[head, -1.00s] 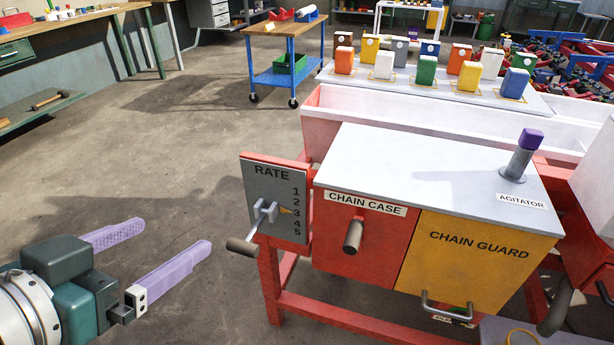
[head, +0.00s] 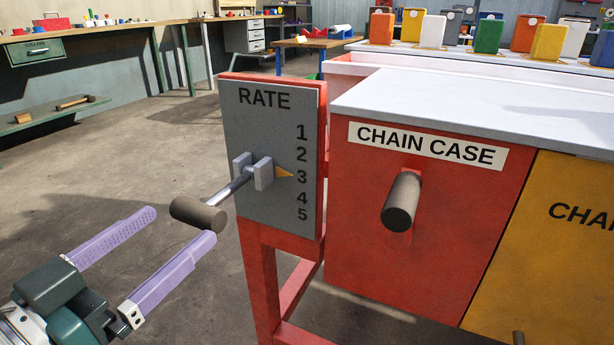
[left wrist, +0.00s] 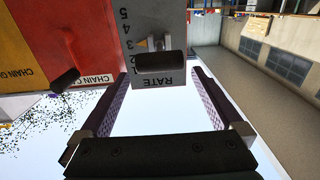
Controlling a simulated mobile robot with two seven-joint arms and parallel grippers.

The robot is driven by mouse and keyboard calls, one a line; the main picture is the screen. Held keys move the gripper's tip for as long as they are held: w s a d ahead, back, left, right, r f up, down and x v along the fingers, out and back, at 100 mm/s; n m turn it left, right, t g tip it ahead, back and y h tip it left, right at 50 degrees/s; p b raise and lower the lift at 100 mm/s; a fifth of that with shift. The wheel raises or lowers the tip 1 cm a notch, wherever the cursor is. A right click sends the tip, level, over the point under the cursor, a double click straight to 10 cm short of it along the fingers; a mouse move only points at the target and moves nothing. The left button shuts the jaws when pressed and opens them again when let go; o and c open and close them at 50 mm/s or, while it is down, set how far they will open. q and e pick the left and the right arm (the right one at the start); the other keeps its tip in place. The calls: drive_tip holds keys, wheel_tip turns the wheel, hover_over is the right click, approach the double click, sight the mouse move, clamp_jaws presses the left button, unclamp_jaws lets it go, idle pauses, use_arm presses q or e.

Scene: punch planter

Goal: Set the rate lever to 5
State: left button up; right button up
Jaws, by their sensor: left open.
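The rate lever (head: 205,210) is a metal rod with a grey-brown cylindrical knob, sticking out from the grey RATE plate (head: 262,190). The plate is marked 1 to 5 from top to bottom. An orange pointer (head: 284,172) at the lever's pivot points at about 3. My left gripper (head: 175,228) is open, its two lilac fingers apart and empty, with the fingertips just left of and below the knob. In the left wrist view the plate (left wrist: 158,75) appears upside down beyond the open fingers (left wrist: 160,85). My right gripper is not in view.
The red chain case (head: 440,220) with its protruding handle (head: 402,202) stands right of the plate. A yellow chain guard (head: 530,270) adjoins it. A red frame leg (head: 262,285) stands below the plate. Floor to the left is clear; workbenches line the back.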

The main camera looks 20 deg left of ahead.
sight(205, 204)
use_arm(q)
drive_tip(key=w, duration=0.2)
drive_tip(key=w+b, duration=0.1)
drive_tip(key=w, duration=0.2)
drive_tip(key=w+b, duration=0.1)
drive_tip(key=w, duration=0.2)
drive_tip(key=shift+w+d, duration=0.25)
drive_tip(key=shift+d, duration=0.1)
clamp_jaws()
idle(0.4)
